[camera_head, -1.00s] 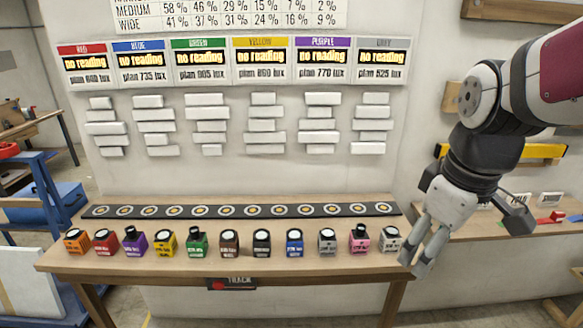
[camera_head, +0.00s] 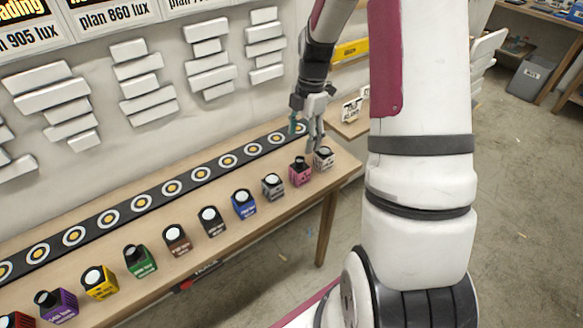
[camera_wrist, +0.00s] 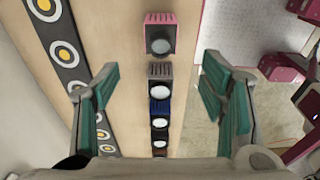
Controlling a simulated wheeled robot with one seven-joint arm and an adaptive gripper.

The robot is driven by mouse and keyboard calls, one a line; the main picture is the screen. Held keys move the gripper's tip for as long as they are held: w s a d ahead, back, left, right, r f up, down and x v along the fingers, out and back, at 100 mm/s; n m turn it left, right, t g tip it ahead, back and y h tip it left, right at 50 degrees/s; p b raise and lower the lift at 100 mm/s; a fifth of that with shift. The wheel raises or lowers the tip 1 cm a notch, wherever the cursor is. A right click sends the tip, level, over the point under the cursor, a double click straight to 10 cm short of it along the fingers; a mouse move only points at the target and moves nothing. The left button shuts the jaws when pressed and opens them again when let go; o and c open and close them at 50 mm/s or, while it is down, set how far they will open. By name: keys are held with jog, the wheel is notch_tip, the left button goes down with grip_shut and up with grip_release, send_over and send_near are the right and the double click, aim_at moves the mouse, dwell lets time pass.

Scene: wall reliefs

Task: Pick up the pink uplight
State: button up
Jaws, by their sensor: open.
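The pink uplight (camera_head: 300,174) is a small pink box with a black top, standing upright on the table near its right end. In the wrist view the pink uplight (camera_wrist: 160,36) is at the top centre, with a round pale lens. My gripper (camera_head: 305,135) is open and empty, above the right end of the table and just behind the pink uplight, apart from it. In the wrist view the fingers of my gripper (camera_wrist: 158,85) are wide apart, with the row of uplights running between them.
A grey uplight (camera_head: 272,187) and a pale one (camera_head: 323,158) flank the pink one closely. Blue (camera_head: 244,204), green (camera_head: 140,261) and several others continue the row. A black track (camera_head: 173,187) with ringed discs runs behind. The wall has white relief blocks (camera_head: 211,72).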

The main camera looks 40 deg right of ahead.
aim_at(298, 169)
jog(key=f, duration=0.4)
jog(key=a+f+p, duration=0.1)
jog(key=f, duration=0.7)
jog(key=shift+s+a+f+p, duration=0.1)
jog(key=shift+a+f+p, duration=0.05)
jog(key=shift+p, duration=0.2)
jog(key=c, duration=1.3)
